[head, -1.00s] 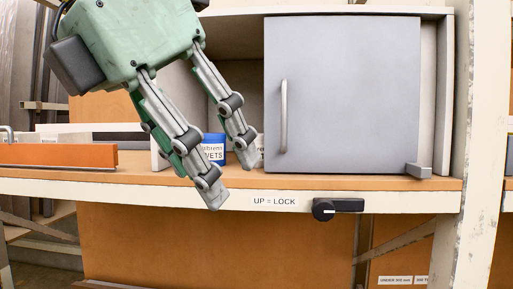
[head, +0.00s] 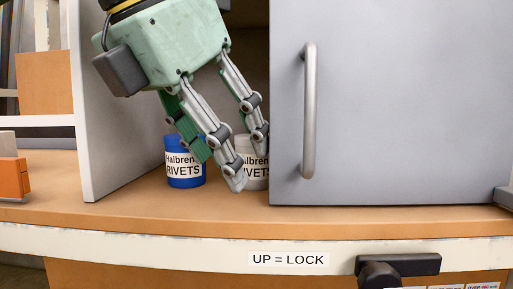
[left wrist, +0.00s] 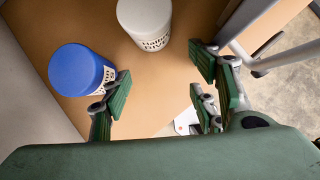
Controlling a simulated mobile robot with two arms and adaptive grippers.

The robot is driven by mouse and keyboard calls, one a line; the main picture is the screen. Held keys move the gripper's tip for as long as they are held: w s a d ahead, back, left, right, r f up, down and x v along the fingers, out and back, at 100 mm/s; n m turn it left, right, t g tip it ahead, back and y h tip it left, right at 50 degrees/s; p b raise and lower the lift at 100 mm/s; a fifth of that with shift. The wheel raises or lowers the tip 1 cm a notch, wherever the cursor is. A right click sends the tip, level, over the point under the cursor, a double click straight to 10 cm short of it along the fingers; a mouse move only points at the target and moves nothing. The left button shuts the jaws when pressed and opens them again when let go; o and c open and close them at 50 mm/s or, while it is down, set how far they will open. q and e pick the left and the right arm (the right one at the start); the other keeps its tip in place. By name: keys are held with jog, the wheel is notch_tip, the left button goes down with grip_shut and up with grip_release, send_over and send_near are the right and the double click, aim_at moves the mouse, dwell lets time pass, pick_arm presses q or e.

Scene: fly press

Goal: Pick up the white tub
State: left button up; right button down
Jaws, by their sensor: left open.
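The white tub (head: 257,183) stands upright on the cabinet floor, its label reading "RIVETS". My gripper's fingers hide part of it in the head view. In the left wrist view the white tub (left wrist: 145,18) is at the top, beyond the fingertips. A blue tub (head: 184,178) with a similar label stands to its left; it also shows in the left wrist view (left wrist: 76,70), close to the left finger. My left gripper (head: 248,166) is open and empty, with its fingers pointing down in front of the white tub. My right gripper is not in view.
A grey door (head: 390,100) with an upright handle (head: 309,110) covers the cabinet right of the tubs. A white side wall (head: 98,110) bounds the left. A black lever (head: 398,265) lies sideways on the front edge beside an "UP = LOCK" label (head: 288,260).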

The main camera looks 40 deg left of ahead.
aim_at(248, 136)
pick_arm(q)
jog(key=w, duration=0.2)
jog(key=shift+w+a+f, duration=0.15)
jog(key=shift+w+a, duration=0.2)
jog(key=shift+a, duration=0.05)
jog(key=shift+w+a+p, duration=0.2)
jog(key=shift+w+p, duration=0.45)
jog(key=shift+w, duration=0.3)
jog(key=shift+w+d+p, duration=0.25)
jog(key=shift+w+p, duration=0.5)
jog(key=shift+w, duration=0.5)
jog(key=shift+w+d+f+p, duration=0.1)
jog(key=shift+w+f+p, duration=0.4)
jog(key=shift+w, duration=0.35)
jog(key=shift+s, duration=0.2)
jog(key=shift+c, duration=0.3)
jog(key=c, duration=1.1)
jog(key=shift+c, duration=0.6)
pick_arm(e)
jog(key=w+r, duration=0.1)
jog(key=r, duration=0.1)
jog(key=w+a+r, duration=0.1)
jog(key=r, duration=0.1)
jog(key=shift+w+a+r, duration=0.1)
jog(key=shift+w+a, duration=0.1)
